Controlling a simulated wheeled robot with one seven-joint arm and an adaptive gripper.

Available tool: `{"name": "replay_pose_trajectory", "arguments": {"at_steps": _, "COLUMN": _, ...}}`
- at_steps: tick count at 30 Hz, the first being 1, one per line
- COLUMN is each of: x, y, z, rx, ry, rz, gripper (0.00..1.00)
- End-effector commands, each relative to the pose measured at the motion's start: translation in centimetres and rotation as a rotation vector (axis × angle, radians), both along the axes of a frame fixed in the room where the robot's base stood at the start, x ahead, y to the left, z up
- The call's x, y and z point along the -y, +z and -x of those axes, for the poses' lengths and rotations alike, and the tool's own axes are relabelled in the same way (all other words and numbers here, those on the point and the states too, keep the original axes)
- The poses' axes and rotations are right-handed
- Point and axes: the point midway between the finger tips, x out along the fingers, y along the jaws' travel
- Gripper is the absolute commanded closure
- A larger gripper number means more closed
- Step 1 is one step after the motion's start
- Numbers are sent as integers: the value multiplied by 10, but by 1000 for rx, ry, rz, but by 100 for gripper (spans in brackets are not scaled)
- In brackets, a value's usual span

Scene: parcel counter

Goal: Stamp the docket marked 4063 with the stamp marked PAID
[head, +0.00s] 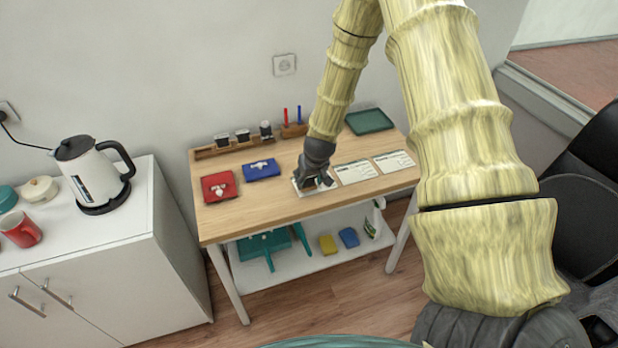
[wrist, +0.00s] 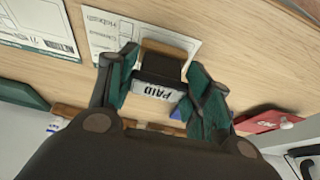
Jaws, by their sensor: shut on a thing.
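My gripper (head: 314,172) is shut on the PAID stamp (wrist: 158,78), a dark block with a white label. The stamp is over the near part of the leftmost docket in the head view (head: 299,189); this docket also shows in the wrist view (wrist: 112,32). I cannot tell whether the stamp touches the paper. Two more dockets, a middle one (head: 355,171) and a right one (head: 394,161), lie in a row beside it. The docket numbers are too small to read. My gripper hides part of the leftmost docket.
A red ink pad (head: 218,187) and a blue ink pad (head: 261,169) lie left of the dockets. Behind them is a wooden rack (head: 216,149) with several dark stamps. A green tray (head: 369,121) sits at the back right. A kettle (head: 92,173) stands on the left cabinet.

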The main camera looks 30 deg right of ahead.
Motion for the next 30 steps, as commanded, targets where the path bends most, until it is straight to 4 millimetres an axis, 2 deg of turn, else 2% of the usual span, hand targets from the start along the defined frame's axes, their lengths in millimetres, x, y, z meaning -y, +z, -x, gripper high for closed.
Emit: {"name": "replay_pose_trajectory", "arguments": {"at_steps": 30, "x": 0, "y": 59, "z": 0, "rx": 0, "ry": 0, "rz": 0, "gripper": 100}}
